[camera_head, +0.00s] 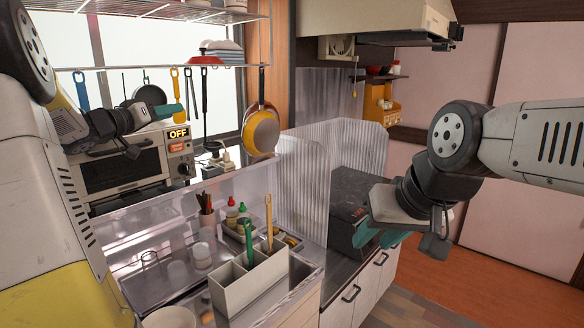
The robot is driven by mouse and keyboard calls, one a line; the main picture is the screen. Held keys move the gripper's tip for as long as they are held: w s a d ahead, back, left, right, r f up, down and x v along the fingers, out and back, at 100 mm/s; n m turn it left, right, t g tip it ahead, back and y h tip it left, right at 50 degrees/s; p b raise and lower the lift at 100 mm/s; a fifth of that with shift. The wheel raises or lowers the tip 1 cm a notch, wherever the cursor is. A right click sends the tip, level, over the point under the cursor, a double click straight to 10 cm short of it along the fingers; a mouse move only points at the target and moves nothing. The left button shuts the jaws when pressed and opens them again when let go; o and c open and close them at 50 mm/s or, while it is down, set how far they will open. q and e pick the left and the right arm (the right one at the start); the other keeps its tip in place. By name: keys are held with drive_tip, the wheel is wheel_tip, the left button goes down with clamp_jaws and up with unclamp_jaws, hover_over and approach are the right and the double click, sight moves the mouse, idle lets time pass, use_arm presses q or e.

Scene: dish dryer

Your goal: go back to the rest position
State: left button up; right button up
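My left gripper (153,132) is at the upper left, in front of the dish dryer (125,170). Its fingers are spread apart, with nothing between them. The dryer has a dark front window and a label that reads OFF. My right gripper (402,241) hangs at the right, in front of the black stove top (352,190) and above the drawer fronts. Its fingers look spread, with no object seen between them. Part of each gripper is hidden by its own wrist.
A grey caddy (240,292) with a green-handled and a wooden-handled brush stands by the sink. Cups (201,252) and bottles stand behind it. A corrugated splash guard (303,185) borders the stove. Pans and utensils hang from the rack (150,67). Open floor (515,250) lies at right.

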use_arm(q)
drive_tip(key=s+d+r+n+y, duration=0.3)
drive_tip(key=s+y, duration=0.1)
drive_tip(key=y, duration=0.4)
drive_tip(key=s+d+f+m+g+h, duration=0.1)
drive_tip(key=s+d+f+g, duration=0.2)
drive_tip(key=s, duration=0.6)
drive_tip(key=s+d+f+m+g+h, duration=0.1)
drive_tip(key=s+d+f+g, duration=0.2)
drive_tip(key=s+d+f, duration=0.5)
drive_tip(key=s+d+f+m+g, duration=0.1)
drive_tip(key=s+d+f+g, duration=0.3)
drive_tip(key=s+f, duration=0.4)
drive_tip(key=s+d, duration=0.1)
drive_tip(key=s, duration=0.3)
drive_tip(key=shift+s+d+h, duration=0.2)
drive_tip(key=shift+d+h, duration=0.1)
drive_tip(key=shift+h, duration=0.1)
